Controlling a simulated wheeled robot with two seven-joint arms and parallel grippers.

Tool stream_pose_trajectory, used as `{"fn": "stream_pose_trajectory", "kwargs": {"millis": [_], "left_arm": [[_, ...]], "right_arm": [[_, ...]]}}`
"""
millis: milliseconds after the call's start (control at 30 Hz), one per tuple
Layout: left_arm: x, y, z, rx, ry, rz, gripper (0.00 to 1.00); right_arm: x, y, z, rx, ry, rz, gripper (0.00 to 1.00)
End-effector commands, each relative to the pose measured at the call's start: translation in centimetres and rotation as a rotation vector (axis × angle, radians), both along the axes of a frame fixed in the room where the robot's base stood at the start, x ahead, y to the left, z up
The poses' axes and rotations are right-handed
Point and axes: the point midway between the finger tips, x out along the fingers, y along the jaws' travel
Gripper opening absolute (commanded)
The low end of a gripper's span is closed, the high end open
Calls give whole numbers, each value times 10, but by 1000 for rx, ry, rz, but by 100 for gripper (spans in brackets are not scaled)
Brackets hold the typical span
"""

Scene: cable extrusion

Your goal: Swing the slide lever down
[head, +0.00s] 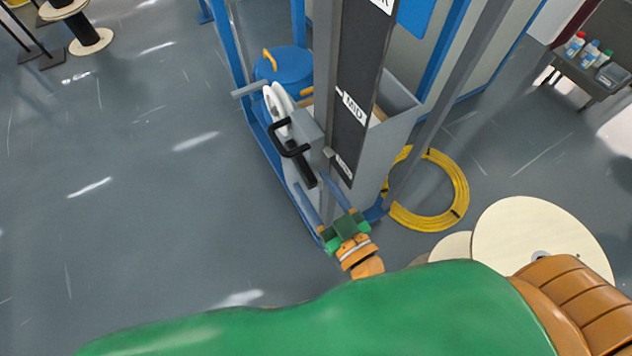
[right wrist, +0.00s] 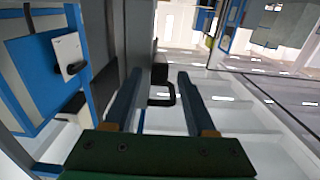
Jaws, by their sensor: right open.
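The slide column (head: 363,90) stands upright with a dark strip labelled MID and a lower label that I cannot read. A black lever with a bent handle (head: 288,139) sticks out on its left side, near a white wheel. My right gripper (head: 311,182) is open, its two blue-grey fingers pointing up toward the lever from below. In the right wrist view the black handle (right wrist: 161,96) appears between the two fingers (right wrist: 158,73). I cannot tell whether the fingers touch it. My left gripper is not in view.
A blue frame (head: 258,140) surrounds the column. A blue drum (head: 284,66) stands behind, and a yellow cable coil (head: 455,190) lies on the floor to the right. Pale wooden discs (head: 520,235) are at the lower right. The floor at left is mostly clear.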

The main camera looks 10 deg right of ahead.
Motion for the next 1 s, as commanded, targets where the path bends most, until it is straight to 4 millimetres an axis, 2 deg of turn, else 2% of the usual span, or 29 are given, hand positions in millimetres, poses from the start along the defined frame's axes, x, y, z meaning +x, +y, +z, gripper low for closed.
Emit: {"fn": "stream_pose_trajectory", "kwargs": {"millis": [233, 433, 467, 1000], "left_arm": [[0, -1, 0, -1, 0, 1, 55], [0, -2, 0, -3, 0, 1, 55], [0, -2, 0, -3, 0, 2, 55], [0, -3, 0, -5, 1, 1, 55]], "right_arm": [[2, 1, -1, -1, 1, 1, 56], [2, 1, -1, -1, 1, 1, 2], [2, 1, -1, -1, 1, 1, 0], [2, 1, -1, -2, 2, 1, 0]]}}
